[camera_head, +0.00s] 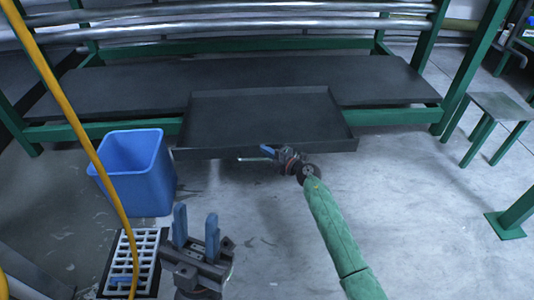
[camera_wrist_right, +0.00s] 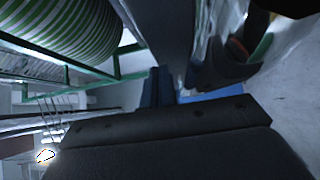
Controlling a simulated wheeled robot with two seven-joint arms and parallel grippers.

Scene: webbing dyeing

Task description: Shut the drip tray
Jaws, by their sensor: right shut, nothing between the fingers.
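The drip tray (camera_head: 262,118) is a shallow dark tray with a raised rim, drawn out toward me from the dark shelf under the machine. I cannot tell whether the fingers touch the wall. The shut fingers also show dark blue in the right wrist view (camera_wrist_right: 157,88). My left gripper (camera_head: 196,230) is open and empty, with its blue fingers apart, low in the head view and well in front of the tray.
A blue bin (camera_head: 138,170) stands on the floor left of the tray. A white grate (camera_head: 150,262) is beside my left gripper, and a yellow hose (camera_head: 85,140) crosses the left side. Green frame legs and a stool (camera_head: 500,107) are at right. The floor in front is mostly clear.

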